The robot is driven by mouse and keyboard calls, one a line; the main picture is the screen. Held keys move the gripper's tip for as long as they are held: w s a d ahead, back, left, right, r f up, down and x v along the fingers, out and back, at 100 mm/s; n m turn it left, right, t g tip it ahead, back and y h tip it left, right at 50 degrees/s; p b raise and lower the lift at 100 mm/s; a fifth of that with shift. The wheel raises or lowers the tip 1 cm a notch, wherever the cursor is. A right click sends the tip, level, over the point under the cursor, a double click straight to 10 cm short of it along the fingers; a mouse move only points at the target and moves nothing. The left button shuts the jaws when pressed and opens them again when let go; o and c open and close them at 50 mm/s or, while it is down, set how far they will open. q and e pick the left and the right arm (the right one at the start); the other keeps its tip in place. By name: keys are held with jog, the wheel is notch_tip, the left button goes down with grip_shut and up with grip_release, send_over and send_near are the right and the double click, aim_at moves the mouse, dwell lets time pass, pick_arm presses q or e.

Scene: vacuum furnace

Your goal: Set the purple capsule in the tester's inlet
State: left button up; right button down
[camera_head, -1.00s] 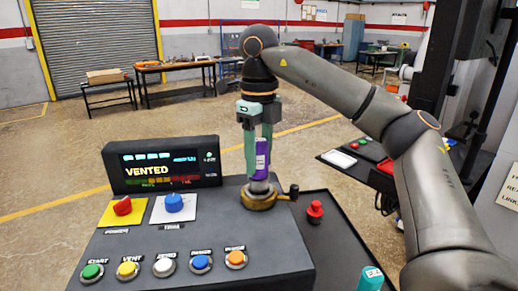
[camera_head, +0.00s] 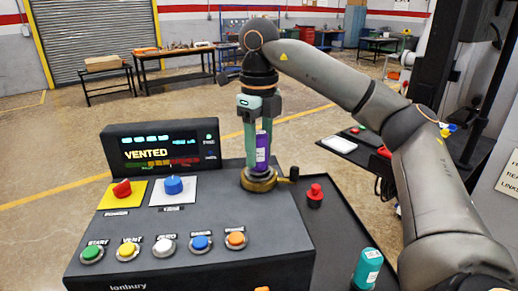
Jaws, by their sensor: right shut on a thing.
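The purple capsule (camera_head: 262,152) has a pale label and stands upright between the green fingers of my right gripper (camera_head: 257,156), which is shut on it. The capsule is directly above the tester's brass inlet (camera_head: 258,183), a round fitting with a side lever at the right rear of the dark tester (camera_head: 200,216). The capsule's lower end is at or just above the inlet's mouth; I cannot tell whether it is inside. The tester's screen (camera_head: 162,152) reads VENTED. My left gripper is not in view.
A teal capsule (camera_head: 367,268) stands on the dark surface right of the tester. A red knob (camera_head: 315,195) stands nearer the inlet. A red knob (camera_head: 122,189), a blue knob (camera_head: 173,185) and a row of coloured buttons are on the tester's top. Workbenches stand far behind.

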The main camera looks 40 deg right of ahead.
jog(key=shift+f, duration=0.2)
jog(key=shift+c, duration=1.4)
grip_release()
notch_tip(320, 180, up, 2)
jog(key=shift+r+p, duration=0.25)
jog(key=shift+p, duration=0.25)
jog(key=shift+r, duration=5)
